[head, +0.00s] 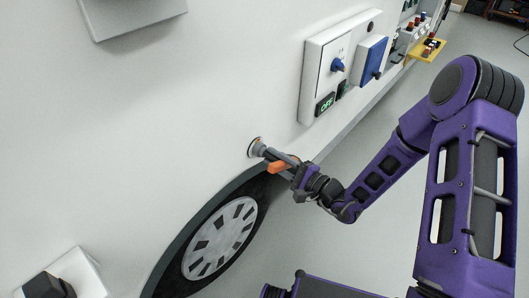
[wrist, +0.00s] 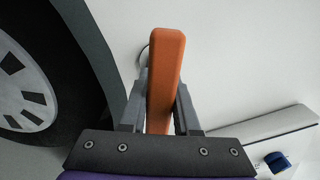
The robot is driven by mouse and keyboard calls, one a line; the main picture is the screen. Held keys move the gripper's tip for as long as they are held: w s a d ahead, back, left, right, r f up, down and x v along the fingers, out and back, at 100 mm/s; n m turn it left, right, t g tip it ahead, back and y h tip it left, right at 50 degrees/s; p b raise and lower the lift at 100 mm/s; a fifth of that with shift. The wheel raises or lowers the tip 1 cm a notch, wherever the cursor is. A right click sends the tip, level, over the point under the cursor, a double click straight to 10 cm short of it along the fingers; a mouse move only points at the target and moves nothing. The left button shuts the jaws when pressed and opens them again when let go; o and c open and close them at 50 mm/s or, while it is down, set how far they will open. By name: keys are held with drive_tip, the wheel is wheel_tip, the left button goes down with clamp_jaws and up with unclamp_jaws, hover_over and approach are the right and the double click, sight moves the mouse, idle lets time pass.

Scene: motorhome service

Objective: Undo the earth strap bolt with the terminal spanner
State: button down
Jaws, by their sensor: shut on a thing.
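The terminal spanner, with an orange handle (head: 278,167) and a grey shaft, is held in my gripper (head: 291,171) beside the vehicle's white side wall, just above the wheel arch. Its grey head end reaches a small round fitting (head: 254,147) on the wall, which looks like the earth strap bolt point. I cannot tell whether the spanner is seated on the bolt. In the wrist view, the orange handle (wrist: 165,75) stands between the two grey fingers of my gripper (wrist: 160,108). It hides most of the round fitting, and only a dark curved edge shows to its left.
The wheel (head: 222,240) and its dark arch lie just below the gripper. A white panel with a blue knob (head: 337,65) and a green-lit display stands out from the wall at upper right. A yellow shelf (head: 427,49) juts out farther back. Grey floor right of the vehicle is open.

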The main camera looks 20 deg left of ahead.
drive_tip(key=shift+n+b, duration=0.9)
drive_tip(key=shift+n, duration=0.2)
drive_tip(key=shift+f+b, duration=0.1)
drive_tip(key=shift+b, duration=0.2)
drive_tip(key=shift+n+b, duration=0.6)
drive_tip(key=shift+n, duration=0.5)
drive_tip(key=shift+n, duration=1.3)
drive_tip(key=shift+n, duration=1.2)
